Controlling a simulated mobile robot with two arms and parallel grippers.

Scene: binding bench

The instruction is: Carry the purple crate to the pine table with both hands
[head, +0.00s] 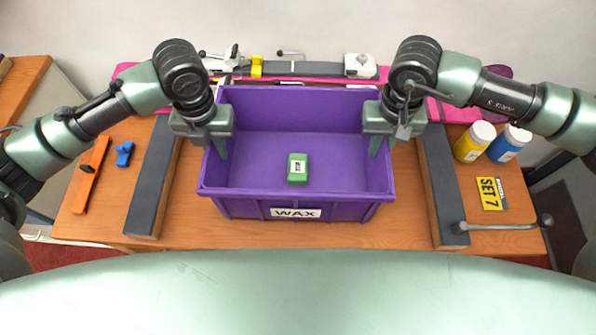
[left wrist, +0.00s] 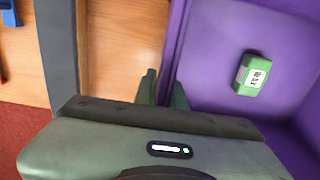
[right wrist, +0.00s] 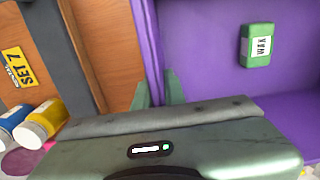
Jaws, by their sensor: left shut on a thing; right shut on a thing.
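The purple crate (head: 262,205) with a white WAX label stands between two dark rails on a wooden bench. A small green block (head: 297,168) with a white label lies inside it; it also shows in the left wrist view (left wrist: 248,75) and the right wrist view (right wrist: 257,45). My left gripper (head: 215,150) is shut on the crate's left wall. My right gripper (head: 382,148) is shut on the crate's right wall. In both wrist views the fingers straddle the purple wall, their tips partly hidden. I cannot tell which table is the pine one.
Dark rails (head: 153,185) and (head: 440,185) flank the crate. An orange bar (head: 92,175) and blue clip (head: 124,153) lie left. A yellow bottle (head: 473,143), blue bottle (head: 508,144), SET 7 card (head: 489,194) and metal crank (head: 500,226) are right. Clamps (head: 360,66) stand behind.

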